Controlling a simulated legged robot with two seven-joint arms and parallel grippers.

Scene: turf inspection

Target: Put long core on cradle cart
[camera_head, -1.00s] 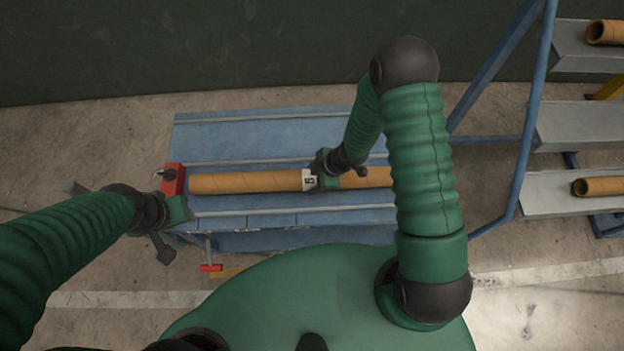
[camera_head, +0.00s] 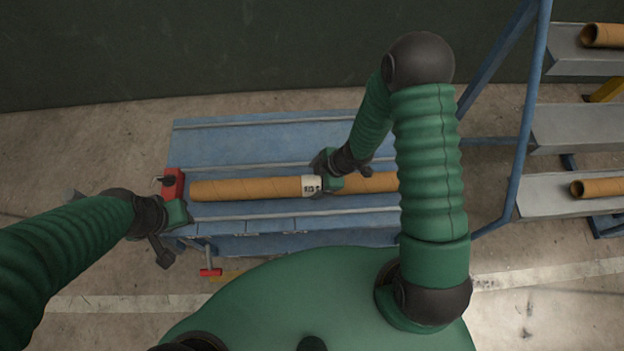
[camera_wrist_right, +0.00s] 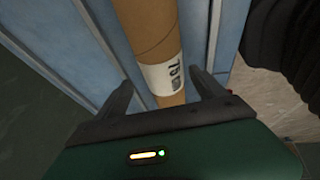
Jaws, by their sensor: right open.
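The long core (camera_head: 250,188), a brown cardboard tube with a white printed label, lies lengthwise on the blue cradle cart (camera_head: 240,140). Its right part passes behind my right arm, so its right end is hidden. My right gripper (camera_head: 334,183) is over the core just right of the label. In the right wrist view my right gripper (camera_wrist_right: 160,79) is open, and the core (camera_wrist_right: 150,30) runs between its two spread fingers. My left gripper (camera_head: 178,213) is by the cart's left front corner, apart from the core; its jaws are not clear.
A red block (camera_head: 173,182) stands at the cart's left edge near the core's end. A small red-handled part (camera_head: 210,271) hangs below the front. At right, a blue-framed rack (camera_head: 527,120) has grey shelves with brown tubes (camera_head: 600,187). A dark wall closes the back.

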